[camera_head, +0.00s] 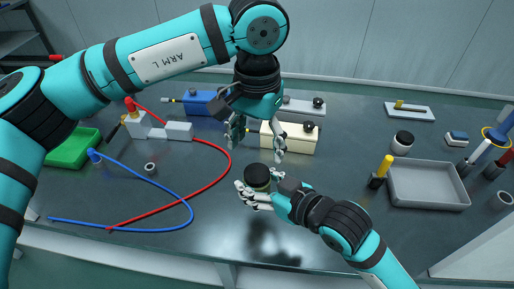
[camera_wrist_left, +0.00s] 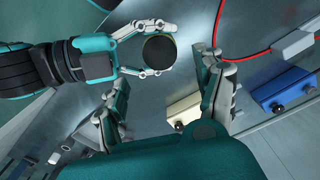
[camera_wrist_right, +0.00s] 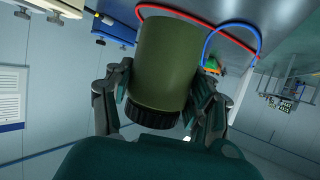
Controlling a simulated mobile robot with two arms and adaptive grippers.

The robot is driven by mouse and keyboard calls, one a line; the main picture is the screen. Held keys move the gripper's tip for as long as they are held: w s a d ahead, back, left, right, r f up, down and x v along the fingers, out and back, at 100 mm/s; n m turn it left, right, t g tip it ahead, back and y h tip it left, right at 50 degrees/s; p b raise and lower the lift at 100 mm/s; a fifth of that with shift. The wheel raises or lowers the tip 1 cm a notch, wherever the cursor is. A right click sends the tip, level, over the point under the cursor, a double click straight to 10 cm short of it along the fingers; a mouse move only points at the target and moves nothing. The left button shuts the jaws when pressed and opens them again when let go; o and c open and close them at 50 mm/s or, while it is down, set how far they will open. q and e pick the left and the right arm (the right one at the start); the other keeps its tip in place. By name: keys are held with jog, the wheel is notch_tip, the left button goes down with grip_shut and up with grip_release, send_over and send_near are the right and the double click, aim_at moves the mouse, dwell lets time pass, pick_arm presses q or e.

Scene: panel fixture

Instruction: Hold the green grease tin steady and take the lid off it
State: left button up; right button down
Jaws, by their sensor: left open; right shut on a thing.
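The green grease tin (camera_head: 258,187) is held upright by my right gripper (camera_head: 256,190), which is shut around its side, seemingly above the bench. Its black lid (camera_head: 257,173) is on top. In the right wrist view, the olive-green tin wall (camera_wrist_right: 163,62) fills the space between the fingers, and the ribbed lid (camera_wrist_right: 146,112) shows at the tin's lower end in the picture. My left gripper (camera_head: 258,140) is open and empty, above and behind the tin in the head view. In the left wrist view, the lid's dark top (camera_wrist_left: 159,49) lies between and beyond the open fingers (camera_wrist_left: 166,72).
A cream box (camera_head: 290,138) and a blue box (camera_head: 199,103) stand behind. Red and blue hoses (camera_head: 187,207) lie left, near a green tray (camera_head: 72,150). The bench front is mostly clear.

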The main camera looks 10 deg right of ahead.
aim_at(257, 172)
pick_arm(q)
notch_tip(257, 172, down, 8)
jog(key=shift+r, duration=0.1)
jog(key=shift+c, duration=0.2)
jog(key=c, duration=1.2)
jog(key=n, duration=0.6)
jog(key=shift+n, duration=0.4)
jog(key=o, duration=1.3)
